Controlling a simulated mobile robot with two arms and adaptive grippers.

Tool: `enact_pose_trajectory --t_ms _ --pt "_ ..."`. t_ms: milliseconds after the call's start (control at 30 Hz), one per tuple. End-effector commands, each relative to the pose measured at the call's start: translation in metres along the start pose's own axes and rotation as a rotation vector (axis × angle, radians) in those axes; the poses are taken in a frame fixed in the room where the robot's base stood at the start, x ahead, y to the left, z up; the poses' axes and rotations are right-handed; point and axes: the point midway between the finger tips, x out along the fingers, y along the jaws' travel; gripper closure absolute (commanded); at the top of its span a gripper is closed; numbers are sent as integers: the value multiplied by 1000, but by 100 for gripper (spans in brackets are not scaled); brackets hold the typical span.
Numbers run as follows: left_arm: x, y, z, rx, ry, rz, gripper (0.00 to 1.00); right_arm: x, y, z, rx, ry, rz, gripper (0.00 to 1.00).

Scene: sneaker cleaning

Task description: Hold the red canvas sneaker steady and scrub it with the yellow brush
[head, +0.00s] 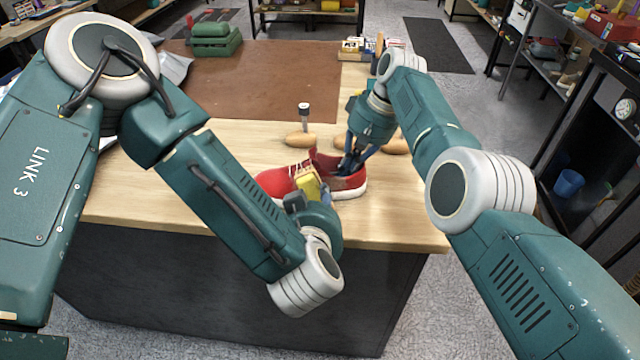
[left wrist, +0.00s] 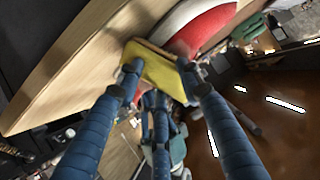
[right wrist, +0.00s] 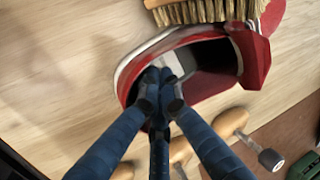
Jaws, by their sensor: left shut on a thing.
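The red canvas sneaker (head: 274,183) lies upright near the table's front edge, toe to the left in the head view. It also shows in the left wrist view (left wrist: 208,32) and right wrist view (right wrist: 255,55). My left gripper (left wrist: 162,75) is shut on the yellow brush (left wrist: 158,72), at the sneaker's near side. The brush's bristles (right wrist: 205,11) face the sneaker in the right wrist view; contact is unclear. My right gripper (right wrist: 160,88) reaches down into the sneaker's opening near the heel. Its fingertips are close together; whether they pinch the shoe is unclear.
Several wooden-bodied tools lie behind the sneaker, one (head: 300,139) with an upright black-topped handle. A brown mat (head: 270,85) covers the table's back. A green case (head: 214,40) and small boxes (head: 352,47) stand at the far side. Bare wood lies right of the sneaker.

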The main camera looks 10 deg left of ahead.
Motion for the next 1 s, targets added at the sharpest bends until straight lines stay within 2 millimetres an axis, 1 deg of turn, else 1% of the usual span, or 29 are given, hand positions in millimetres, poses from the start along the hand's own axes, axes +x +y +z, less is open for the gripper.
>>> enact_pose_trajectory --t_ms 33,267,600,1000 --pt "1 0 1 0 -1 -1 100 6 2 4 3 -16 1 100" --pt "2 3 0 0 0 -1 100 6 2 4 3 -16 1 100" --pt "4 29 -5 0 -1 1 100 7 1 5 2 -16 0 100" --pt "6 33 -6 0 -1 0 100 6 2 4 3 -15 1 100"
